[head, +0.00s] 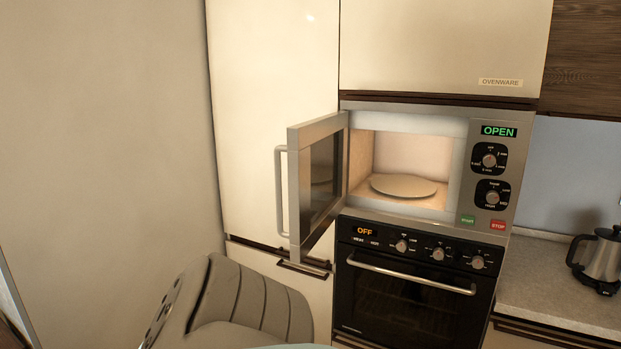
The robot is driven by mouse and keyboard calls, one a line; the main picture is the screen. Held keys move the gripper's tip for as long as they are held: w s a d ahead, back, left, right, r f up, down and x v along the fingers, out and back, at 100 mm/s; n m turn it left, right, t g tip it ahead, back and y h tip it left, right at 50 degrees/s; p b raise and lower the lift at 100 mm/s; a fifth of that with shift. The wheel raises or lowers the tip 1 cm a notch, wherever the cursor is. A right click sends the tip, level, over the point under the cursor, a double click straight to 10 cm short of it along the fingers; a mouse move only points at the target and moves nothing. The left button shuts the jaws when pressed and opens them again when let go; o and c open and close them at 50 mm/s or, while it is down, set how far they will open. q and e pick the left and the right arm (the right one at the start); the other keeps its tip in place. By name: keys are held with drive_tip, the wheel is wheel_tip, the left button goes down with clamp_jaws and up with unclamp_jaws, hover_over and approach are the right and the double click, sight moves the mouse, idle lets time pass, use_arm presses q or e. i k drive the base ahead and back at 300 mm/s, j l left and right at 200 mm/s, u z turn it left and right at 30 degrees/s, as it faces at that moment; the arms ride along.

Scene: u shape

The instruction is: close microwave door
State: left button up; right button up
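The microwave (458,218) is built into the cabinet column, and its display reads OPEN. Its door (318,180) is hinged at the left and stands wide open, swung out toward me. A vertical bar handle (281,190) is on the door's outer face, at the left. Inside the lit cavity lies a round pale plate (403,186). Neither of my grippers shows in the head view, and nothing is seen touching the door.
An oven (411,288) with a horizontal handle sits below the microwave, its display reading OFF. A grey padded chair (240,300) stands at the lower left, below the open door. A kettle (600,255) stands on the counter (545,285) at the right.

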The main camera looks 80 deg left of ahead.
sight(316, 149)
drive_tip(key=k+j+u, duration=0.1)
drive_tip(key=j+u, duration=0.2)
drive_tip(key=k+j+u, duration=0.1)
drive_tip(key=j+u, duration=0.7)
drive_tip(key=j, duration=0.35)
drive_tip(key=k+j+u, duration=0.15)
drive_tip(key=j, duration=1.4)
